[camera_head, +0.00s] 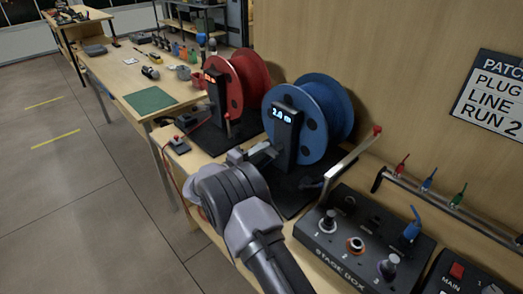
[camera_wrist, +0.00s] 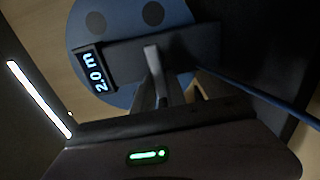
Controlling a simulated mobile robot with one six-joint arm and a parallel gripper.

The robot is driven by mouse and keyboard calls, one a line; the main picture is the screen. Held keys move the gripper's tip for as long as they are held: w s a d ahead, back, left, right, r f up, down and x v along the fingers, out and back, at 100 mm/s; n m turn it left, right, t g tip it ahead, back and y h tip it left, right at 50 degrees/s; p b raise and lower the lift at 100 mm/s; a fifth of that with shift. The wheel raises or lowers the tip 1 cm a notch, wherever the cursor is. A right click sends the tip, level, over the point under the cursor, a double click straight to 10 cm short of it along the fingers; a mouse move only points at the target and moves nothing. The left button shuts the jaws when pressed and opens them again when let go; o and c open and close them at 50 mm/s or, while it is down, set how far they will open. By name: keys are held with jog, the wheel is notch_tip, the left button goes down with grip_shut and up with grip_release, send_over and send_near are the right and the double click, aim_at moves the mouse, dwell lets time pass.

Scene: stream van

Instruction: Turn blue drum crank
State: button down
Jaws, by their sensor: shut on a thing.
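The blue drum (camera_head: 318,100) stands upright on a dark base on the bench. A black post (camera_head: 285,135) with a lit display is in front of it. The rest of the crank is mostly hidden by the post and fingers.
A red drum (camera_head: 250,80) stands just behind the blue one. A stage box (camera_head: 350,240) with knobs lies right of my arm, with a red-tipped lever (camera_head: 352,155) beside it. A blue cable (camera_wrist: 260,95) runs right in the wrist view. Open floor lies left.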

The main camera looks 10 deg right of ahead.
jog(key=shift+s+d+f+n, duration=0.2)
jog(key=shift+f+n, duration=0.1)
jog(key=shift+n, duration=0.45)
jog(key=shift+s+d+f+n, duration=0.15)
jog(key=shift+f+n, duration=0.1)
jog(key=shift+n, duration=0.5)
jog(key=c, duration=1.4)
grip_release()
jog(key=shift+w, duration=0.1)
jog(key=shift+o, duration=0.2)
jog(key=shift+r, duration=0.15)
jog(key=shift+r, duration=0.1)
jog(key=shift+r+p, duration=0.15)
jog(key=shift+p, duration=0.15)
jog(key=p+v, duration=0.4)
jog(key=v, duration=1.3)
